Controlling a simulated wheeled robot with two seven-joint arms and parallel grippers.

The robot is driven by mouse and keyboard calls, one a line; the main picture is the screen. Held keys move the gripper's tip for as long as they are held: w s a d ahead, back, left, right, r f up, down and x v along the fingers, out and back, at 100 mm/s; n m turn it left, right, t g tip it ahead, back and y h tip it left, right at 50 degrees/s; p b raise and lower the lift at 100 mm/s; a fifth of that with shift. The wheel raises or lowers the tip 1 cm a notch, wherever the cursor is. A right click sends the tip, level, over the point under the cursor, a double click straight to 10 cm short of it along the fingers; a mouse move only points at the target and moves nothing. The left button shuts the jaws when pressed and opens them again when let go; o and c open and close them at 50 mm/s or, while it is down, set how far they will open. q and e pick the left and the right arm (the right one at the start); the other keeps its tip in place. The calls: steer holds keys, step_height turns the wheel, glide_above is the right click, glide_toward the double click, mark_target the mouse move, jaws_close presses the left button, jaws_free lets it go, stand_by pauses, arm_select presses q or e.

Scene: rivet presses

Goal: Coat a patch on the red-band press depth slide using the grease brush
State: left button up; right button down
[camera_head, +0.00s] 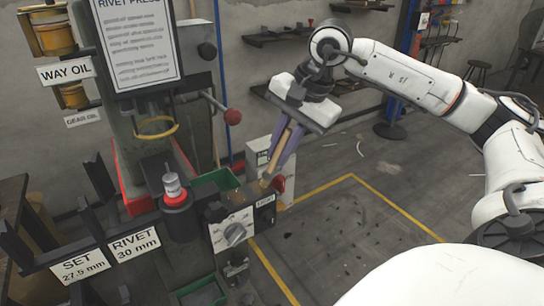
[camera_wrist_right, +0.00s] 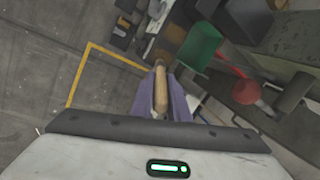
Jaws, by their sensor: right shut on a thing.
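My right gripper (camera_head: 280,158) is shut on the wooden handle of the grease brush (camera_head: 273,152). The brush points down, with its lower end close above the right end of the grey press bracket. In the right wrist view the brush (camera_wrist_right: 160,88) lies between the purple-grey fingers (camera_wrist_right: 165,105). Whether its tip touches anything cannot be told. The press (camera_head: 140,120) stands at the left, with red strips (camera_head: 125,185) along its lower body. I cannot make out clearly which part is its depth slide. My left gripper is not in view.
A red-ball lever (camera_head: 232,116) sticks out from the press.

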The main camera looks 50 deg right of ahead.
steer(key=shift+a+r+p, duration=0.1)
steer(key=shift+a+p, duration=0.05)
steer(key=shift+p, duration=0.35)
steer(key=shift+w+a+p, duration=0.15)
steer(key=shift+a+p, duration=0.15)
steer(key=shift+a, duration=0.25)
steer(key=shift+w+a+p, duration=0.15)
steer(key=shift+a+p, duration=0.1)
steer(key=shift+a, duration=0.25)
steer(key=w+a+p, duration=0.1)
steer(key=a+p, duration=0.2)
steer(key=a, duration=0.3)
steer(key=shift+w+a, duration=0.3)
steer(key=shift+r+p, duration=2.05)
steer(key=shift+r, duration=0.9)
